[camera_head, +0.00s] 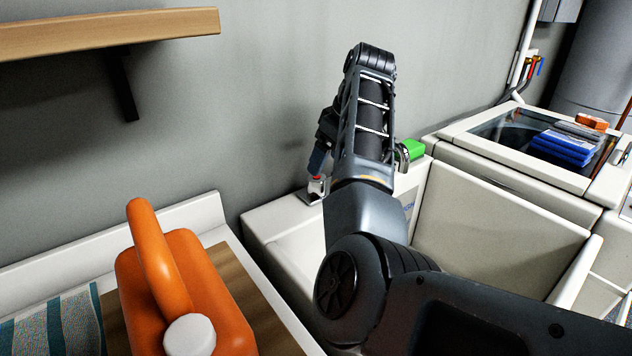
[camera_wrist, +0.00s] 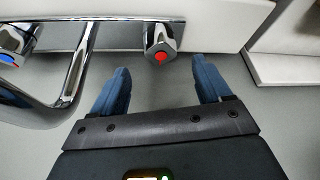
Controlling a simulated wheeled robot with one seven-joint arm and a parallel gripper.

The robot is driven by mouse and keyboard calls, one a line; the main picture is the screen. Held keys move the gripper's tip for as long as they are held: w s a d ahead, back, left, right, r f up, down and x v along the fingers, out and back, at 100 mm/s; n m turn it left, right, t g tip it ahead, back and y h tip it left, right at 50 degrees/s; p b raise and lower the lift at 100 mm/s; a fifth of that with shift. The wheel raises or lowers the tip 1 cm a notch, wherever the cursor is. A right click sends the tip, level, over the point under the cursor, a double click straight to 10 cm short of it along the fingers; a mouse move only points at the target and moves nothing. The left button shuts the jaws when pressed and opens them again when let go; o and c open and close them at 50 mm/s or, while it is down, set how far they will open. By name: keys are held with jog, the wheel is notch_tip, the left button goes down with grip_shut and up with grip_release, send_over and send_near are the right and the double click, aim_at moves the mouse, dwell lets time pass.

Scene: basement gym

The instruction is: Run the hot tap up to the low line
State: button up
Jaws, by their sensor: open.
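The hot tap handle (camera_wrist: 160,45) is a chrome knob with a red dot, at the top middle of the wrist view. In the head view its red-marked top (camera_head: 316,181) shows at the back left of the white sink. My gripper (camera_wrist: 161,77) is open and empty, its blue fingers apart on either side of the knob's line, and the knob appears just beyond the fingertips. In the head view, a blue finger (camera_head: 318,158) is just above the tap. The chrome spout (camera_wrist: 72,75) curves at the left. My arm hides much of the sink (camera_head: 292,240); no low line is visible.
A blue-marked handle (camera_wrist: 12,42) is at the wrist view's left. A green block (camera_head: 413,149) sits behind my arm. An orange jug (camera_head: 208,270) and striped towel (camera_head: 55,325) are at left, under a wooden shelf (camera_head: 110,30). A glass-lidded washer (camera_head: 480,140) stands right.

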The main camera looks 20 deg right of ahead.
aim_at(318, 178)
jog(key=x, duration=0.7)
jog(key=shift+w+f, duration=0.1)
jog(key=shift+c, duration=0.3)
jog(key=c, duration=1)
